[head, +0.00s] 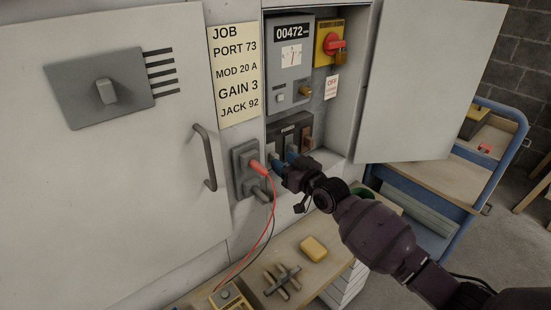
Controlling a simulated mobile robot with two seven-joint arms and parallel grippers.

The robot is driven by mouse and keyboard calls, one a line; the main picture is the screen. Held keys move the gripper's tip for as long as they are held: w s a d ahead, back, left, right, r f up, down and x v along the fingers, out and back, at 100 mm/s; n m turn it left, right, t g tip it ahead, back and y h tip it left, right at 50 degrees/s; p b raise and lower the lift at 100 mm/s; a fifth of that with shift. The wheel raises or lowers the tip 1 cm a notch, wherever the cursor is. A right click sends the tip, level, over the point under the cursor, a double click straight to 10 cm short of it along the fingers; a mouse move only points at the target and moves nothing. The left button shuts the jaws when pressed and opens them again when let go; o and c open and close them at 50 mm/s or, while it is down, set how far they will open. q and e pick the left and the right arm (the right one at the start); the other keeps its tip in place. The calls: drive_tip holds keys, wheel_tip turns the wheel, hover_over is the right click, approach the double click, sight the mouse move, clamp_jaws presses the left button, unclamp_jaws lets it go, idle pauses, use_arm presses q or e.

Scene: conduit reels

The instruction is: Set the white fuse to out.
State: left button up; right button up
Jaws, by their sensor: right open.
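The dark fuse block (291,131) sits low in the open cabinet, with a small pale label on its upper face. A brown fuse (307,138) shows at its right end. I cannot make out the white fuse; my gripper covers part of the block. My right gripper (282,155) reaches in from the lower right, in front of the block's lower left part. My left gripper is not in view.
A grey socket plate (247,170) with a red plug (259,167) and hanging leads is close left of my gripper. The open cabinet door (430,80) stands at right.

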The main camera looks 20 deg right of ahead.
sight(277, 157)
drive_tip(key=shift+b+x, duration=0.35)
drive_tip(key=shift+x, duration=1.45)
clamp_jaws()
